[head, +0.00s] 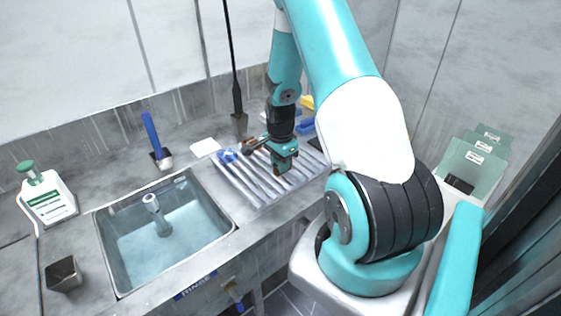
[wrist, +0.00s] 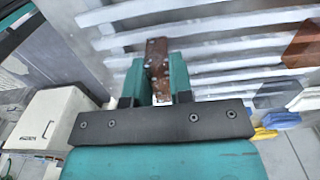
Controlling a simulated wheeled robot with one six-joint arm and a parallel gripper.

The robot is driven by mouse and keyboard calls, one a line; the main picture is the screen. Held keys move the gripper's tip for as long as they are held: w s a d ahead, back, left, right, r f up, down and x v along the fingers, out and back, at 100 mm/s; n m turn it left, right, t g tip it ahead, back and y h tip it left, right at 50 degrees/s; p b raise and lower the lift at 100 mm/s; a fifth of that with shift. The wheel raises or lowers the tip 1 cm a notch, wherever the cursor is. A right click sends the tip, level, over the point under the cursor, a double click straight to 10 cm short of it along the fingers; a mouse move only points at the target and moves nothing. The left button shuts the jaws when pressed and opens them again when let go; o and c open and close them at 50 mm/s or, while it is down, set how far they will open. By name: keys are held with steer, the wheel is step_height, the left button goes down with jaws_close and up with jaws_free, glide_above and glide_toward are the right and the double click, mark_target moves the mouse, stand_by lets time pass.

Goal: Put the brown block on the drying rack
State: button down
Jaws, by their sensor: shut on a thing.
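The drying rack (head: 262,187) is a slatted metal rack on the counter, right of the sink. Its pale slats (wrist: 215,45) run across the wrist view. My gripper (head: 284,163) is low over the rack, pointing down. In the wrist view my gripper (wrist: 158,78) is shut on the narrow brown block (wrist: 157,57), which sticks out past the teal fingertips with the slats behind it. I cannot tell whether the block touches the slats. In the head view the fingers mostly hide the block.
Another brown piece (wrist: 304,45) shows at the right of the wrist view. A blue item (head: 228,155) lies at the rack's back-left corner. A water-filled sink (head: 190,262) is left of the rack. Yellow and blue items (head: 307,103) lie behind my arm.

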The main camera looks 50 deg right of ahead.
steer(key=shift+f, duration=0.1)
steer(key=c, duration=1)
jaws_free()
